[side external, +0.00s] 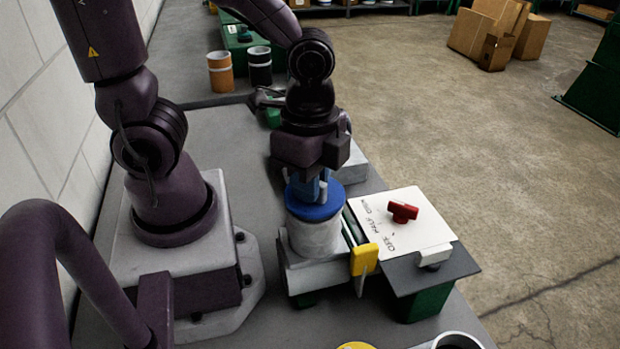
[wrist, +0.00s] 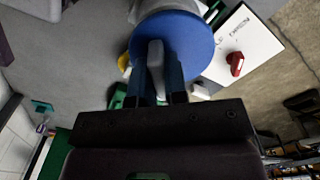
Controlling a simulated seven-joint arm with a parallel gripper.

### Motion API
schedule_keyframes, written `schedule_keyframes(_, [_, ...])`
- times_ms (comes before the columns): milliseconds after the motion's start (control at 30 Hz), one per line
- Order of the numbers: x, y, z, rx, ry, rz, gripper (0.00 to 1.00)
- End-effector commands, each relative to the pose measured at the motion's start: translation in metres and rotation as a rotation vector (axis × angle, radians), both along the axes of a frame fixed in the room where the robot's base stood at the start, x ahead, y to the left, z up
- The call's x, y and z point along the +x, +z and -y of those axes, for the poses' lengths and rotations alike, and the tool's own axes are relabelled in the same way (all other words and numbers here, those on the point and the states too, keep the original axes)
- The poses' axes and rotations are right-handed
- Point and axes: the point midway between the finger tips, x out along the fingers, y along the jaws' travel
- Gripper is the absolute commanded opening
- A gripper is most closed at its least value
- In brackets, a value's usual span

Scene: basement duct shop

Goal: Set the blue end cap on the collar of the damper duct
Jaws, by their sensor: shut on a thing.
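The blue end cap (side external: 314,208) is a round disc, lying about level at the top of the pale grey collar (side external: 314,238) of the damper duct (side external: 318,275). I cannot tell if it touches the rim all round. My gripper (side external: 316,188) points down over it, shut on the cap's light grey grip. In the wrist view the blue end cap (wrist: 180,45) fills the top middle, with the grey grip (wrist: 155,60) between my two blue fingers. The cap hides the collar's opening.
Right of the collar stand a yellow handle (side external: 364,259) and a white plate (side external: 402,222) with a red knob (side external: 403,211). An orange cylinder (side external: 220,72) and a black one (side external: 260,66) stand behind. A round grey part (side external: 457,341) and a yellow one lie at the front edge.

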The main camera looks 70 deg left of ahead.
Motion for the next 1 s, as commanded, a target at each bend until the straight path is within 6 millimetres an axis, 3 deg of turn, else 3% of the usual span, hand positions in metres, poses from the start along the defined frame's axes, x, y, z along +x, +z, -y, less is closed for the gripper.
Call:
schedule_keyframes(467, [0.0,0.001,0.0,0.0,0.0,0.0,0.0])
schedule_keyframes(1000, [0.0,0.015,0.0,0.0,0.0,0.0,0.0])
